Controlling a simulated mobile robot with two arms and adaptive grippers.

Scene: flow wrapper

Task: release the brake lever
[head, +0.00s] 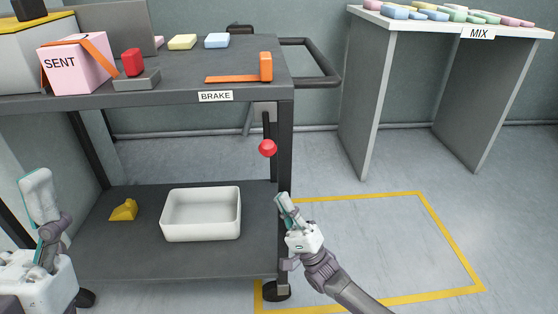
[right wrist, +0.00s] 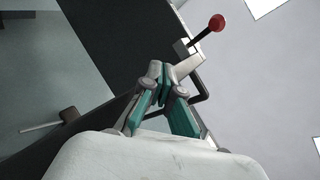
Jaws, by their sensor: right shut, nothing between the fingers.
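The brake lever is a dark rod ending in a red ball knob (head: 267,148). In the right wrist view the red knob (right wrist: 217,23) sticks out at upper right, beyond the fingers. My right gripper (head: 281,198) is below the knob and apart from it, near the post. Its fingertips meet with nothing between them, as the right wrist view also shows (right wrist: 163,75). My left gripper (head: 36,180) is at the left edge; its finger opening cannot be made out.
The dark cart (head: 190,260) carries a white bin (head: 200,228) and a yellow object (head: 123,210) on its lower shelf. A pink SENT box (head: 75,65) and an orange piece (head: 265,66) stand on top. A MIX table (head: 358,110) stands at right. The yellow-outlined floor (head: 385,240) is clear.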

